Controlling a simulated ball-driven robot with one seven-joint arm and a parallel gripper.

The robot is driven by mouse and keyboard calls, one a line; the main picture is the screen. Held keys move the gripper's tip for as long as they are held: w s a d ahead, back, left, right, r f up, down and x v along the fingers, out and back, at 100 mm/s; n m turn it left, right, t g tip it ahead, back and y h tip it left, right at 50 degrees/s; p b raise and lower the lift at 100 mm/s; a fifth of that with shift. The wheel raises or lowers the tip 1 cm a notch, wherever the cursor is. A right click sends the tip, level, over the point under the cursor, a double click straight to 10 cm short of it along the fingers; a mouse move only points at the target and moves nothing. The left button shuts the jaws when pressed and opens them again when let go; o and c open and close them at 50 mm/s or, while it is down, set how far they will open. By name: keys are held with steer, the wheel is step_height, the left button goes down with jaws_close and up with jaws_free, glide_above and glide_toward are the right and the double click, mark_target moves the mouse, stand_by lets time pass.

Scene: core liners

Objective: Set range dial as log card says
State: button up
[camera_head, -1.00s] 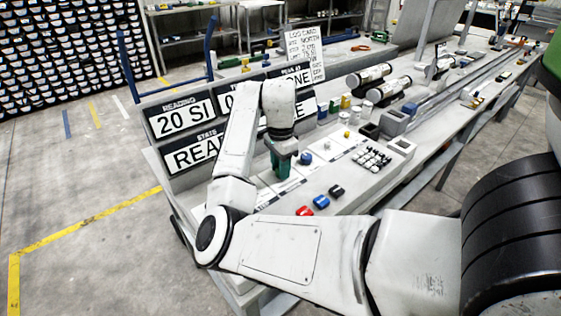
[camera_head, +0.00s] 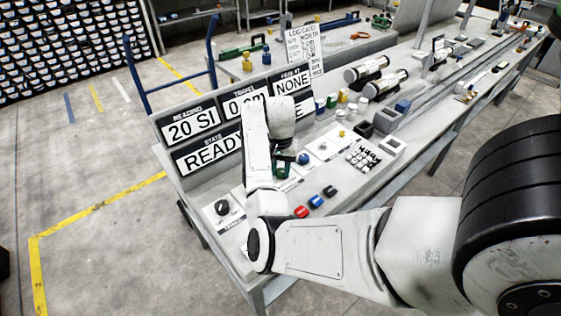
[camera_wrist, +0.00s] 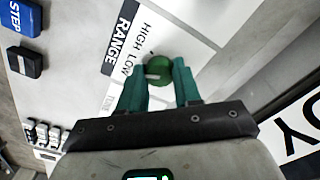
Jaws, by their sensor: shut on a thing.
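The range dial (camera_wrist: 157,62) is a round green knob with a white mark, beside a white plate (camera_wrist: 140,42) reading HIGH, LOW and RANGE in the wrist view. My gripper (camera_wrist: 159,72) has its two teal fingers closed on either side of the dial. In the head view my gripper (camera_head: 283,167) is down at the panel, and my arm hides most of the dial. The log card (camera_head: 303,48) stands upright behind the displays; its small print is only partly readable. I cannot tell for certain which word the mark points to.
Displays read 20 SI (camera_head: 193,125) and READY (camera_head: 208,154); another shows NONE (camera_head: 292,83). A black dial (camera_head: 222,208) is at the panel's near left. Red (camera_head: 301,212), blue (camera_head: 316,201) and black (camera_head: 330,191) buttons lie right of my gripper. A blue knob (camera_head: 303,158) is beyond.

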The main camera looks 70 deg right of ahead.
mark_target(281, 170)
steer(key=shift+r+n+p, duration=0.1)
steer(key=shift+n+p, duration=0.3)
steer(key=shift+n, duration=0.1)
steer(key=o, duration=1.1)
steer(key=shift+c, duration=0.2)
step_height(281, 170, up, 11)
steer(key=p, duration=0.1)
steer(key=shift+f, duration=0.2)
